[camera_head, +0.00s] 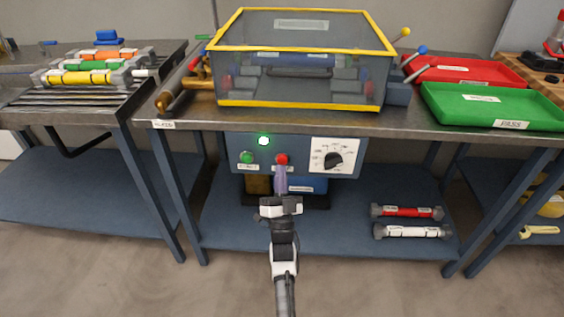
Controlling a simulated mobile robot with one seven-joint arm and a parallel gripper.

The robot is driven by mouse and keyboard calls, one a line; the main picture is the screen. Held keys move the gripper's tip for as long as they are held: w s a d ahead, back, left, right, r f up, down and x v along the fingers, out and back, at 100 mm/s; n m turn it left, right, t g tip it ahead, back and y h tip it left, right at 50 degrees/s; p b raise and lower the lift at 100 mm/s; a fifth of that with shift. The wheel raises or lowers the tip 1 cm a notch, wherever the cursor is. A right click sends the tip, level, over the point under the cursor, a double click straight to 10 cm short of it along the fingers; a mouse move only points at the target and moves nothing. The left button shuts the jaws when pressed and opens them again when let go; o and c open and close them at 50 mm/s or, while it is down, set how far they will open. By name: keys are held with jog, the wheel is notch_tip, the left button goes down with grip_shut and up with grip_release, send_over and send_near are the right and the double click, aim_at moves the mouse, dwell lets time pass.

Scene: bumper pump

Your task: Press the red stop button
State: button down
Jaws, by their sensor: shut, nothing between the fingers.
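The red stop button (282,158) is on the front of a blue-grey control panel (294,145) under the table's front edge. A green button (246,157) sits to its left, and a lit green lamp (263,141) is above and between them. A dial (333,159) on a white plate is to the right. My gripper (281,176) is shut and empty, its purple-grey fingers pointing up at the panel. The fingertips appear just below the red button and overlap its lower edge in the picture. I cannot tell whether they touch it.
A yellow-framed clear box (300,27) stands on the table above the panel. A red tray (465,72) and a green tray (492,105) are to its right. Red-labelled (406,212) and white-labelled (411,231) cylinders lie on the lower shelf (355,248). The floor in front is clear.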

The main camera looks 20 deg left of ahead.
jog(key=shift+w+a+b, duration=0.1)
jog(key=shift+w+b, duration=0.3)
jog(key=shift+b, duration=0.05)
